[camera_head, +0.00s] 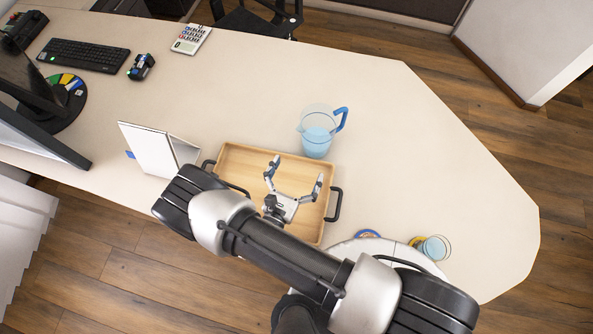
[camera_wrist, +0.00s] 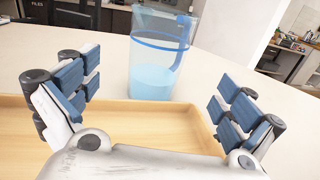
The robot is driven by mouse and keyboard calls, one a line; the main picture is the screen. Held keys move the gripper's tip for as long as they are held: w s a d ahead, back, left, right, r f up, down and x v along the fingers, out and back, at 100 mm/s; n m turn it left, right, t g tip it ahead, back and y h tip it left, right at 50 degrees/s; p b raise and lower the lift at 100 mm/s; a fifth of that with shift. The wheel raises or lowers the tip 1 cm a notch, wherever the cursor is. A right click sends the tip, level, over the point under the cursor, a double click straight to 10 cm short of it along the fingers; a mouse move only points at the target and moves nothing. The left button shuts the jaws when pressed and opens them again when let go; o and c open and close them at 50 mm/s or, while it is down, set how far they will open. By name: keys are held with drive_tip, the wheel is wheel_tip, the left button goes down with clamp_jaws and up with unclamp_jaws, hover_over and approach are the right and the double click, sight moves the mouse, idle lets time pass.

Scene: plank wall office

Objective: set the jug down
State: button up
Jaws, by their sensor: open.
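The jug (camera_head: 317,136) is clear with a blue handle and light blue liquid in it. It stands upright on the desk, just beyond the far edge of the wooden tray (camera_head: 240,158). My gripper (camera_head: 296,172) is open and empty over the tray, apart from the jug. In the wrist view the jug (camera_wrist: 158,60) stands beyond and between my open fingers (camera_wrist: 157,98), with its handle towards the far right side. The tray's edge (camera_wrist: 195,108) lies between my gripper and the jug.
A glass (camera_head: 436,248) on a yellow coaster and a blue coaster (camera_head: 367,234) lie at the lower right. A white folded stand (camera_head: 150,150) is left of the tray. A keyboard (camera_head: 84,55) and calculator (camera_head: 191,39) are farther left. The desk (camera_head: 420,150) right of the jug is clear.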

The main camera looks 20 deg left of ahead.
drive_tip(key=shift+s, duration=0.7)
